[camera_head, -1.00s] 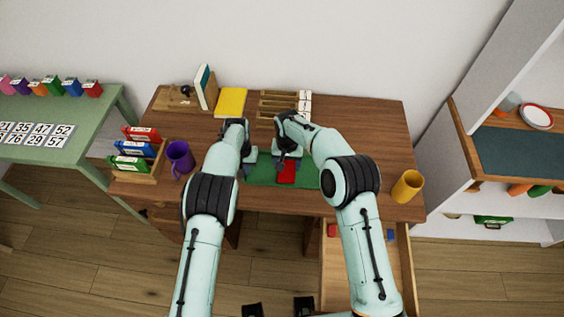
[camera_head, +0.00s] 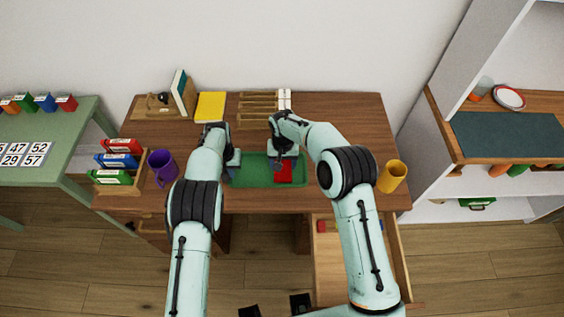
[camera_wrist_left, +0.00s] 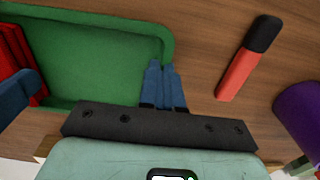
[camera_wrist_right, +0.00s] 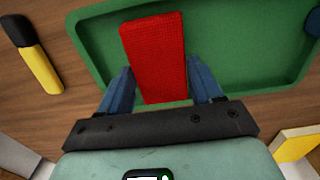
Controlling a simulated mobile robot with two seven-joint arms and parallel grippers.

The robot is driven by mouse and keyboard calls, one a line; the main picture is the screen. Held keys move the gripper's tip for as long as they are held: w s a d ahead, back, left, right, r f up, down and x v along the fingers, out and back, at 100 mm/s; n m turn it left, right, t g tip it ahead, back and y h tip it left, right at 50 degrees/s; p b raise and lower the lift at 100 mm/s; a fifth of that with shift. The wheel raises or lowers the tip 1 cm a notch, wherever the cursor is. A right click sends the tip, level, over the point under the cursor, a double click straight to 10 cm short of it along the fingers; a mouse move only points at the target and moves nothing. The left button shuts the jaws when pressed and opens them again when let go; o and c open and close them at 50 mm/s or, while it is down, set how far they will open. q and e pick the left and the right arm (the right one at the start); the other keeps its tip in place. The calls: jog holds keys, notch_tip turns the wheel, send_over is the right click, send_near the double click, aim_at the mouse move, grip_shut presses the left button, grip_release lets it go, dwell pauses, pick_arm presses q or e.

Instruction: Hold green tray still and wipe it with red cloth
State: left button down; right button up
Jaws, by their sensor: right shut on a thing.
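The green tray (camera_head: 256,174) lies flat on the brown desk, near its front edge. My left gripper (camera_head: 232,166) is at the tray's left end. In the left wrist view its fingers (camera_wrist_left: 164,82) are close together on the tray's rim. The red cloth (camera_head: 284,172) lies on the tray floor, right of the middle. My right gripper (camera_head: 284,160) is over the tray. In the right wrist view its fingers (camera_wrist_right: 162,90) are on both sides of the red cloth (camera_wrist_right: 155,55) and shut on it. The cloth's underside is hidden.
A purple mug (camera_head: 163,168) and a rack of binders (camera_head: 118,163) stand left of the tray. A yellow mug (camera_head: 392,176) stands at the desk's right end. An open drawer (camera_head: 325,262) juts out below the desk. A red-and-black marker (camera_wrist_left: 248,60) lies just outside the tray.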

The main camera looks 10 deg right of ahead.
jog(key=shift+w+a, duration=0.2)
jog(key=shift+a, duration=0.8)
jog(key=shift+w+a, duration=0.15)
jog(key=shift+a, duration=0.85)
jog(key=shift+w+a+f, duration=0.1)
jog(key=shift+w+a, duration=0.1)
jog(key=shift+a, duration=0.85)
jog(key=shift+w+a+f, duration=0.1)
jog(key=shift+w+a, duration=0.05)
jog(key=shift+a, duration=0.85)
pick_arm(q)
jog(key=c, duration=1.3)
grip_release()
jog(key=shift+o, duration=0.2)
pick_arm(e)
notch_tip(320, 180, up, 6)
jog(key=shift+r, duration=0.15)
jog(key=shift+w, duration=0.1)
pick_arm(q)
notch_tip(320, 180, up, 12)
